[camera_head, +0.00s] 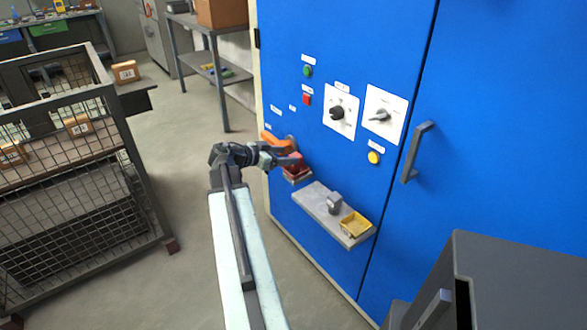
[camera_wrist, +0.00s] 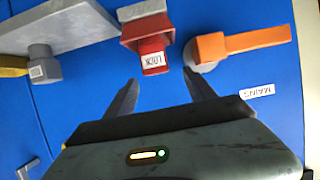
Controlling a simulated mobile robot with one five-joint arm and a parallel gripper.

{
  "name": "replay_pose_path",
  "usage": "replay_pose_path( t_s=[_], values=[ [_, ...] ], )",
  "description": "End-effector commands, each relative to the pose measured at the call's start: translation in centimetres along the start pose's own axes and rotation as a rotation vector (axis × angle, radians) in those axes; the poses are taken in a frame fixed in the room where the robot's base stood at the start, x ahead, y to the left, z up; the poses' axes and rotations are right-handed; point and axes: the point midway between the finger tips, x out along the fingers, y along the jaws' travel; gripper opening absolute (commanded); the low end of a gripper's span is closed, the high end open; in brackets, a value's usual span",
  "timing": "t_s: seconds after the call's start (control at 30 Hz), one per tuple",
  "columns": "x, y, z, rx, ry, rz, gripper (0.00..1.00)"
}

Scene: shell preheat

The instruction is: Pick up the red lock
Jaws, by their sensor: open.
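The red lock (camera_wrist: 153,62), with a white label reading LOCK, sits at a red holder (camera_wrist: 147,32) on the blue cabinet front in the wrist view. My gripper (camera_wrist: 160,75) is open and empty, its two fingers apart on either side of the lock's near end, not closed on it. In the head view my gripper (camera_head: 282,157) is in front of the cabinet beside the red holder (camera_head: 298,174); the lock itself is hard to tell from the holder there.
An orange lever (camera_wrist: 240,44) on a grey round mount, labelled MAINS, is close right of the lock. A grey shelf (camera_head: 318,205) with a grey block (camera_head: 334,203) and a yellow tray (camera_head: 355,224) juts out lower right. A wire cage (camera_head: 70,170) stands left; floor between is clear.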

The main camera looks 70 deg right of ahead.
Motion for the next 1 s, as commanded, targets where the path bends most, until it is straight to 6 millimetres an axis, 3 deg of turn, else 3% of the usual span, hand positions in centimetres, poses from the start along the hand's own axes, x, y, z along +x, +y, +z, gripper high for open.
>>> replay_pose_path(
  t_s=[0.23,0.33,0.57,0.8,1.0],
  values=[
    [3.5,0.3,1.6,0.001,-0.001,0.001,0.64],
    [4.9,0.2,1.2,0.0,-0.001,0.001,0.64],
    [5.0,0.2,1.0,-0.001,-0.001,-0.002,0.64],
    [4.9,0.2,1.0,-0.001,-0.001,-0.002,0.0],
    [4.9,0.2,1.0,-0.001,-0.001,-0.002,0.0]
  ],
)
